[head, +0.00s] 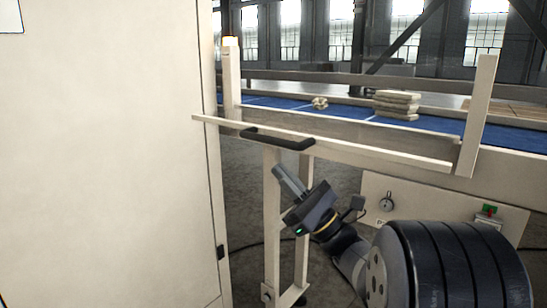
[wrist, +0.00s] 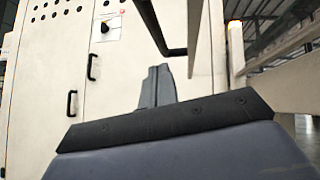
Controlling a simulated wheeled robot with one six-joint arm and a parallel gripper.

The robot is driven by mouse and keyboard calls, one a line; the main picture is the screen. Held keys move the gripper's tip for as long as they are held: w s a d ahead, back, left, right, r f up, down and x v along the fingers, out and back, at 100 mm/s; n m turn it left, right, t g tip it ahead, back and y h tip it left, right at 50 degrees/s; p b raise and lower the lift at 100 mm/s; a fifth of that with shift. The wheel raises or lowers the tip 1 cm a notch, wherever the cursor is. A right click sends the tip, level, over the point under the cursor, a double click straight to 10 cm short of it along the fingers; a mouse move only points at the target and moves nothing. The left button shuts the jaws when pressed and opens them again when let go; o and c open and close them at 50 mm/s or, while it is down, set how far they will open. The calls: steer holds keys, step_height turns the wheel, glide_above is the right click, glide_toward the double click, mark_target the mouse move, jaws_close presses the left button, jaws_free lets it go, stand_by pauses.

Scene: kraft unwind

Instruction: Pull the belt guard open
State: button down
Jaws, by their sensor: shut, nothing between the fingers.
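The belt guard (head: 370,152) is a long beige bar across the front of the blue conveyor belt (head: 440,127) in the head view. Its black handle (head: 277,139) is near the bar's left end. My gripper (head: 279,171) is shut and empty, below the handle and apart from it in the picture, with its fingers tilted up toward it. In the wrist view the shut fingers (wrist: 157,86) stand upright in the middle. The dark handle (wrist: 152,24) shows above them, with no contact visible.
A large beige cabinet (head: 105,150) fills the left; the wrist view shows its door handles and a black knob (wrist: 104,27). A stack of pale pieces (head: 397,105) and a small lump (head: 320,103) lie on the belt. A control panel (head: 430,208) and a beige leg frame (head: 271,225) are close to my arm.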

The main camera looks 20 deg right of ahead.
mark_target(257, 140)
steer(key=v, duration=0.5)
steer(key=shift+s+a+f, duration=0.15)
steer(key=shift+s, duration=0.1)
steer(key=x, duration=0.6)
steer(key=d+x, duration=0.1)
steer(key=x, duration=0.3)
steer(key=shift+w+r, duration=0.2)
steer(key=shift+w, duration=0.15)
steer(key=shift+a, duration=0.1)
